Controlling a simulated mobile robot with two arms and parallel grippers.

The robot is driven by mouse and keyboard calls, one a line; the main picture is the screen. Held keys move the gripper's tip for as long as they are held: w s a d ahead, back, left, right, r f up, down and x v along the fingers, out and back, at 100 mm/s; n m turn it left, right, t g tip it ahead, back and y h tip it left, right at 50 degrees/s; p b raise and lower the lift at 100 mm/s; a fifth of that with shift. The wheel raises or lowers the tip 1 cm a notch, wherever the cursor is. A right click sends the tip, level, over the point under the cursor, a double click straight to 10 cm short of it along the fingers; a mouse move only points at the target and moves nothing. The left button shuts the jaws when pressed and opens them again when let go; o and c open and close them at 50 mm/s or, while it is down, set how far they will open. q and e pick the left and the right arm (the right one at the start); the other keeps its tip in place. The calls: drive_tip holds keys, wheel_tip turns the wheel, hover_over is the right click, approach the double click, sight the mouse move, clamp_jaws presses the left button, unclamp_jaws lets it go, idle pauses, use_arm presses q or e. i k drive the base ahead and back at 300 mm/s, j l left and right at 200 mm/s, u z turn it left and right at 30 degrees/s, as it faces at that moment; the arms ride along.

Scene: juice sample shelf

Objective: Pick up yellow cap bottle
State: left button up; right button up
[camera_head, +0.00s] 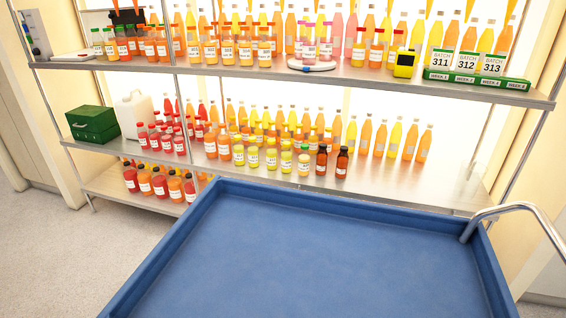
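Which single bottle is the yellow cap bottle, I cannot tell. Neither of my grippers shows in this view.
An empty blue tray cart (330,255) with a metal handle (518,210) fills the foreground before the metal shelf (440,190). A green box (92,125) and white jug (133,115) stand left.

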sight(271, 150)
drive_tip(key=i+j+u, duration=0.1)
drive_tip(key=j+u, duration=0.2)
drive_tip(key=j, duration=0.2)
drive_tip(key=i+j+u, duration=0.3)
drive_tip(key=j, duration=0.15)
drive_tip(key=i+j+u, duration=0.1)
drive_tip(key=j+u, duration=0.2)
drive_tip(key=j, duration=0.15)
drive_tip(key=i+j+u, duration=0.8)
drive_tip(key=i+j, duration=0.2)
drive_tip(key=i+z, duration=0.4)
drive_tip(key=i+j+z, duration=0.2)
drive_tip(key=i+z, duration=0.2)
drive_tip(key=i+l+z, duration=0.25)
drive_tip(key=i+z, duration=0.25)
drive_tip(key=i+l+z, duration=0.15)
drive_tip(key=i+z, duration=0.15)
drive_tip(key=z, duration=0.15)
drive_tip(key=i+z, duration=0.5)
drive_tip(key=i+j+z, duration=0.2)
drive_tip(key=z, duration=0.25)
drive_tip(key=i, duration=0.1)
